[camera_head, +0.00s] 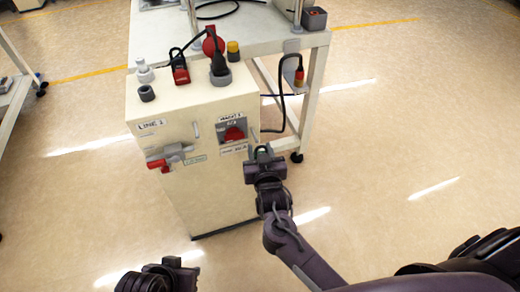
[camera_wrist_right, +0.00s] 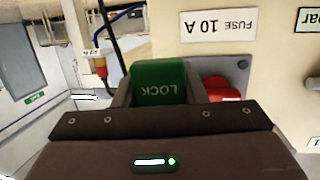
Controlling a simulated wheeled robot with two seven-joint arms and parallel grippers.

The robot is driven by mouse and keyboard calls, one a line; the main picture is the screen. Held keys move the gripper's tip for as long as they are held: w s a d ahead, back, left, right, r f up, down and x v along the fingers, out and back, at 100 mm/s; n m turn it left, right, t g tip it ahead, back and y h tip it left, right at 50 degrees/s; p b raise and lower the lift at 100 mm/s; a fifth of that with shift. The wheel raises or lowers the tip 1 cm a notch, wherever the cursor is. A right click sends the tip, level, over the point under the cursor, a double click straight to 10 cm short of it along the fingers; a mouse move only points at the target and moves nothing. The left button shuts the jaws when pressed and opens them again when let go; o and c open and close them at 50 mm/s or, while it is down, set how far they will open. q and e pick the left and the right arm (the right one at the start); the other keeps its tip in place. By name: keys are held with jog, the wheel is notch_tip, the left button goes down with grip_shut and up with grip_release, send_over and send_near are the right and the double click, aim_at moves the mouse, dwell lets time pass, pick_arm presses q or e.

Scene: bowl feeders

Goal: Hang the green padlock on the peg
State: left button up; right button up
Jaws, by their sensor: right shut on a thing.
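The green padlock (camera_wrist_right: 160,82) shows in the right wrist view, its "LOCK" lettering upside down, between the fingers of my right gripper (camera_wrist_right: 160,95). My right gripper (camera_head: 262,152) is shut on it in front of the cream cabinet (camera_head: 217,190), near its right front edge. In the head view the gripper mostly hides the padlock; its shackle cannot be made out. I cannot clearly identify the peg; a small upright bar (camera_head: 254,134) stands at the cabinet's right edge, just above the gripper. My left gripper (camera_head: 172,264) is low at the bottom left, its fingers unclear.
A red rotary switch (camera_head: 233,134) and a red-handled lever (camera_head: 158,164) stick out from the cabinet front. A red padlock (camera_head: 181,75), a black plug with red (camera_head: 215,55) and small fittings stand on top. A white table (camera_head: 265,35) is behind. Floor at right is clear.

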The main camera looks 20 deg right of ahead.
jog(key=shift+p, duration=0.35)
dwell(0.4)
jog(key=shift+a+r+b+x, duration=0.15)
jog(key=shift+b+x, duration=0.1)
jog(key=shift+x, duration=0.6)
jog(key=shift+a+r+b+x, duration=0.1)
jog(key=shift+r+b+x, duration=0.15)
jog(key=shift+x, duration=0.6)
dwell(0.5)
dwell(0.4)
jog(key=d+f+p+v, duration=0.1)
jog(key=p+v, duration=0.3)
jog(key=v, duration=0.2)
jog(key=shift+s+f+p, duration=0.15)
jog(key=shift+s+p, duration=0.2)
jog(key=shift+s, duration=0.15)
dwell(0.4)
dwell(0.5)
